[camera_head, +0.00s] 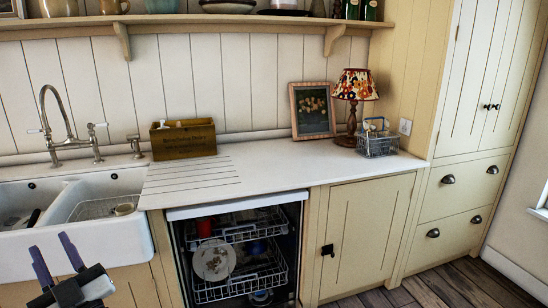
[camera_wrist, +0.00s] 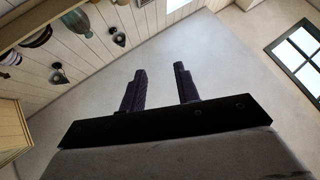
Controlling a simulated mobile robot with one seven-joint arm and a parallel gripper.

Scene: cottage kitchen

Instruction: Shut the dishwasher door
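The dishwasher (camera_head: 240,209) stands under the counter in the head view, right of the sink. Its front is open and its racks show inside. The upper rack (camera_head: 242,232) holds a red item (camera_head: 205,227). A patterned plate (camera_head: 214,260) stands lower down, by the lower rack (camera_head: 235,288). The dishwasher door is not visible in either view. My gripper (camera_head: 51,243) is in front of the sink at the lower left, apart from the dishwasher. In the wrist view its two fingers (camera_wrist: 159,70) are spread with nothing between them.
The white sink (camera_head: 110,245) is behind my gripper. A closed cupboard (camera_head: 365,240) is right of the dishwasher. A wooden box (camera_head: 183,139), lamp (camera_head: 354,90) and wire basket (camera_head: 378,143) stand on the counter (camera_head: 285,165). Wooden floor (camera_head: 465,285) shows at lower right.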

